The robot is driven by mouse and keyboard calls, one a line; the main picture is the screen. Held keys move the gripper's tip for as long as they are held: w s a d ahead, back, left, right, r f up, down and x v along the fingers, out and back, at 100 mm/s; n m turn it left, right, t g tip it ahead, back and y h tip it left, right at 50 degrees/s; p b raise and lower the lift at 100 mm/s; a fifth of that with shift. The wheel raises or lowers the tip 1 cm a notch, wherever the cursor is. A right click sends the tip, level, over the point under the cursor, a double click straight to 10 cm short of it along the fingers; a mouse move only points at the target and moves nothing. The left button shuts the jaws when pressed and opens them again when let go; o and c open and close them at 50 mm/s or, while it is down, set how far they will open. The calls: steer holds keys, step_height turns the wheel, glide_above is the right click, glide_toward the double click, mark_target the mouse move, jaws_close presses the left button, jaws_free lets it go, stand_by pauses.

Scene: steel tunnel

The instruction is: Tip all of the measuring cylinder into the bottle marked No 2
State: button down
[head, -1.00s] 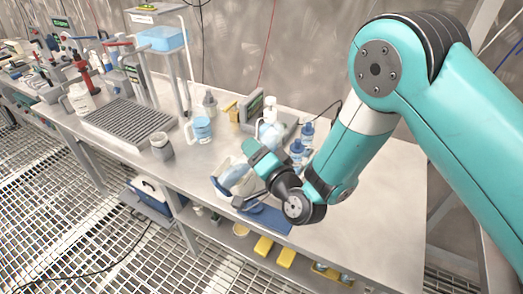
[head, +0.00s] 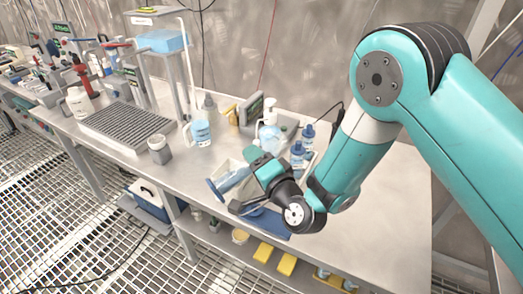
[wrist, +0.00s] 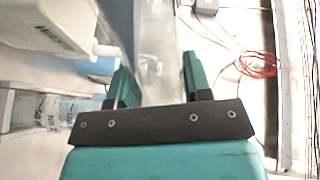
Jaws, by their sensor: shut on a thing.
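My gripper (head: 262,168) is shut on the measuring cylinder (head: 234,180), a clear tube with a blue foot. In the head view the cylinder lies steeply tilted, its foot to the left and its upper end hidden behind my jaws. In the wrist view the clear tube (wrist: 156,45) passes between my fingers (wrist: 157,82). Two blue-capped bottles (head: 297,156) (head: 308,136) stand just right of my gripper. A labelled clear bottle (wrist: 50,112) lies left of my fingers in the wrist view; its marking is not surely readable. I cannot see any liquid flowing.
A blue mat (head: 270,222) lies under my gripper near the bench's front edge. A jug (head: 200,130), a grey jar (head: 159,150) and a drain grid (head: 127,122) are to the left. The bench right of my arm is clear.

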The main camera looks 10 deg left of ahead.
steer(key=shift+f, duration=0.25)
steer(key=shift+f+m+b, duration=1.1)
steer(key=shift+m+b, duration=0.2)
steer(key=shift+b, duration=0.35)
steer(key=shift+w+d+m+b, duration=0.2)
steer(key=shift+m+b, duration=0.25)
steer(key=shift+m, duration=0.85)
steer(key=shift+d+r, duration=0.1)
steer(key=shift+r, duration=0.05)
steer(key=shift+w+r+m, duration=0.1)
steer(key=shift+m, duration=0.2)
